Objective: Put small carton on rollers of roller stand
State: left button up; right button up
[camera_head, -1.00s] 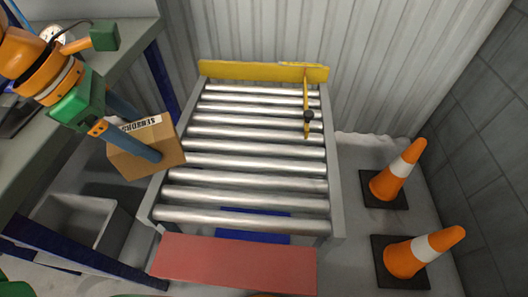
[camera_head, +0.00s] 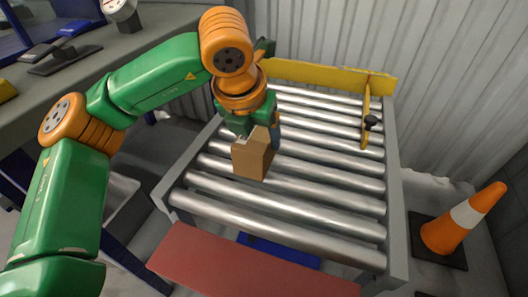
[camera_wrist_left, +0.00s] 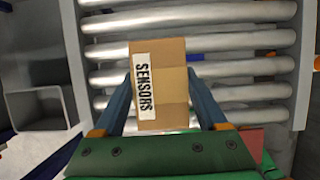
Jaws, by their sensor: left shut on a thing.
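The small carton (camera_head: 251,157) is a brown box held above the rollers near the left side of the stand. In the left wrist view the carton (camera_wrist_left: 172,84) shows a white label reading SENSORS. My left gripper (camera_head: 258,138) is shut on it, with a blue finger on each side; the fingers also show in the left wrist view (camera_wrist_left: 160,103). The roller stand (camera_head: 398,215) has several silver rollers (camera_head: 330,205) in a grey frame. Whether the carton's underside touches a roller cannot be told. My right gripper is not in view.
A yellow end stop (camera_head: 325,74) closes the far end, and a yellow bar (camera_head: 366,118) with a black knob stands over the right side. A red panel (camera_head: 240,265) lies at the near end. An orange cone (camera_head: 463,222) stands right. A grey bench (camera_head: 150,45) is at left.

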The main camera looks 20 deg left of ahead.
aim_at(259, 139)
pick_arm(q)
jog(key=f, duration=0.2)
jog(key=d+f+b, duration=0.1)
jog(key=f, duration=0.1)
jog(key=shift+w, duration=0.3)
jog(key=shift+a+f, duration=0.1)
jog(key=shift+f, duration=0.15)
jog(key=shift+r, duration=0.1)
jog(key=o, duration=1.4)
jog(key=p+v, duration=0.2)
jog(key=v, duration=0.9)
jog(key=shift+w+r, duration=0.1)
jog(key=shift+s+r, duration=0.3)
jog(key=shift+r, duration=0.15)
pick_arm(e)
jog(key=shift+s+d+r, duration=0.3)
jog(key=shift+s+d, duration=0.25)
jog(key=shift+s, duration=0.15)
